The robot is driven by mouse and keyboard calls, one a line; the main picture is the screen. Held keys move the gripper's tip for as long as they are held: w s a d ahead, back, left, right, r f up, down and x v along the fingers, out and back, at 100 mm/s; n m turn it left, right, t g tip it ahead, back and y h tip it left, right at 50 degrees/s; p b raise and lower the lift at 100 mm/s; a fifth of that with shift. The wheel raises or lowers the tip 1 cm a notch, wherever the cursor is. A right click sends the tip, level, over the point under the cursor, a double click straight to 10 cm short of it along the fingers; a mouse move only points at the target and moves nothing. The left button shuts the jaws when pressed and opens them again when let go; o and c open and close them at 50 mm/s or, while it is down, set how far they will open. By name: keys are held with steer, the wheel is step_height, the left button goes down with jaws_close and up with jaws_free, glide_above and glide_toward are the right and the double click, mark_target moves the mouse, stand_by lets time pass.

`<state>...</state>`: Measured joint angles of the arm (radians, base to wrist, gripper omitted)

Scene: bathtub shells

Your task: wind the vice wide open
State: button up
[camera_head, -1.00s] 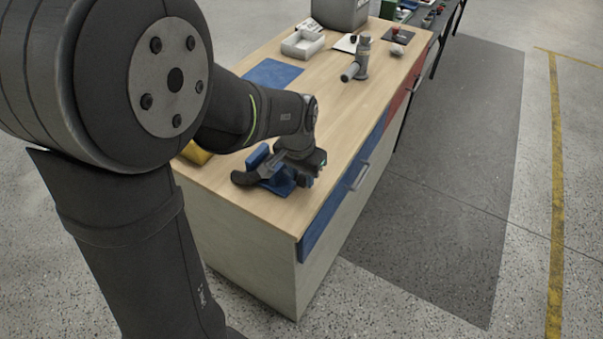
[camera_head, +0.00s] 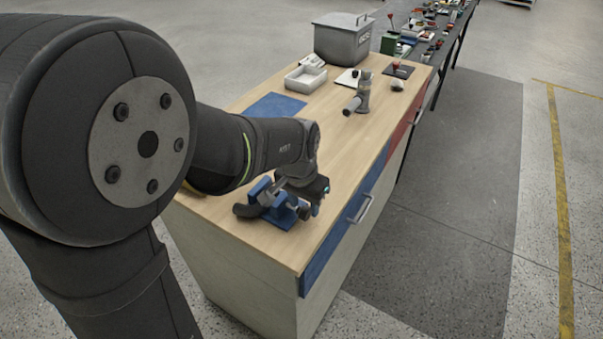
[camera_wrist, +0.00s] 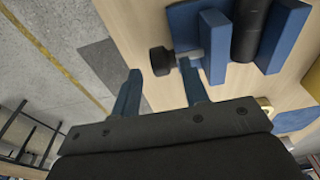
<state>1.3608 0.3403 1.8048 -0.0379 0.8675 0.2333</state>
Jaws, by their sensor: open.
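The blue vice (camera_head: 283,216) stands on the wooden bench near its close end. It also shows in the wrist view (camera_wrist: 213,48). A dark cylinder (camera_wrist: 249,28) lies between its two blue jaws; in the head view its end (camera_head: 246,210) sticks out to the left. A dark round knob (camera_wrist: 160,61) on a metal screw (camera_wrist: 192,54) comes out of the vice's side. My gripper (camera_wrist: 160,70) is open, with one finger on each side of the knob in the picture. I cannot tell whether either finger touches it. In the head view my wrist hides part of the vice.
The wooden bench (camera_head: 335,180) has clear room right of the vice. Farther back are a blue mat (camera_head: 275,106), a white tray (camera_head: 305,79), a grey clamp-like post (camera_head: 364,92) and a grey lidded bin (camera_head: 343,42). A drawer handle (camera_head: 360,208) sticks out in front.

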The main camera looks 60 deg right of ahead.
step_height(320, 180, up, 15)
steer(key=a, duration=0.2)
steer(key=shift+f, duration=0.15)
steer(key=shift+f, duration=0.1)
stand_by(0.3)
steer(key=f, duration=0.5)
steer(key=d+f, duration=0.1)
steer(key=f, duration=0.5)
steer(key=d+f, duration=0.1)
steer(key=f, duration=0.5)
steer(key=shift+d, duration=0.2)
steer(key=shift+f, duration=0.1)
